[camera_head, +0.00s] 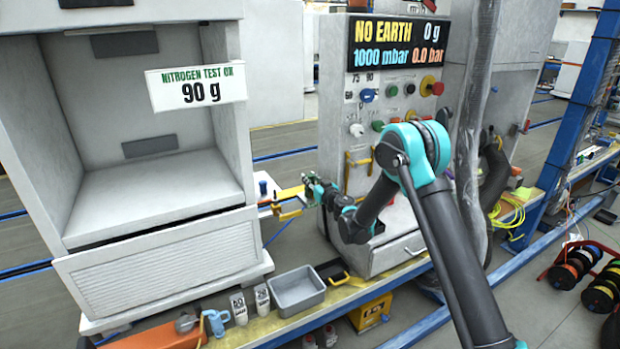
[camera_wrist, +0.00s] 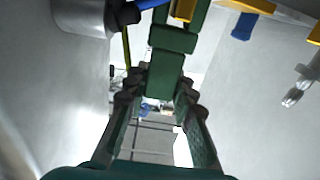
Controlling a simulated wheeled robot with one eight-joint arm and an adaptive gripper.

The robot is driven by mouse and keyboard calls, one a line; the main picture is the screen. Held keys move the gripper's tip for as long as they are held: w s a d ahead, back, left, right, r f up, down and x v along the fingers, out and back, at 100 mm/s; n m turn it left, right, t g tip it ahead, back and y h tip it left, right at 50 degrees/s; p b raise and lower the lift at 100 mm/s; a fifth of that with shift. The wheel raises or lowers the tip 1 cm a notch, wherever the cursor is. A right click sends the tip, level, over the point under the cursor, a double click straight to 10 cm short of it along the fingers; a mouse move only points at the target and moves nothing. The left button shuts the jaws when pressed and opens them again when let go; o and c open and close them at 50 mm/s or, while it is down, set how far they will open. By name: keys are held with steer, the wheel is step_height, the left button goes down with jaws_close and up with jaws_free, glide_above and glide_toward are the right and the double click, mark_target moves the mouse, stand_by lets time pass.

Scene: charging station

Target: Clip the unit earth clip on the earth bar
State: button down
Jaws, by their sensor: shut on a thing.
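My gripper (camera_head: 318,192) is stretched out to the gap between the white cabinet and the grey control panel. In the wrist view my gripper (camera_wrist: 160,88) has its fingers closed on a green clip (camera_wrist: 165,76), taken to be the unit earth clip. The clip extends upward beyond the fingertips. In the head view the clip is too small to separate clearly from the gripper. Yellow parts (camera_head: 289,194) lie just left of the gripper, beside the cabinet. I cannot tell which part is the earth bar, or whether the clip touches it.
The control panel display (camera_head: 397,42) reads NO EARTH, 0 g. The white cabinet (camera_head: 160,260) stands close on the left. A grey tray (camera_head: 297,291) lies on the yellow bench edge below. A blue fitting (camera_wrist: 243,26) and metal fitting (camera_wrist: 300,80) show right in the wrist view.

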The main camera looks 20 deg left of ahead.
steer(key=c, duration=1.2)
jaws_free()
steer(key=v, duration=1.2)
steer(key=shift+d, duration=0.1)
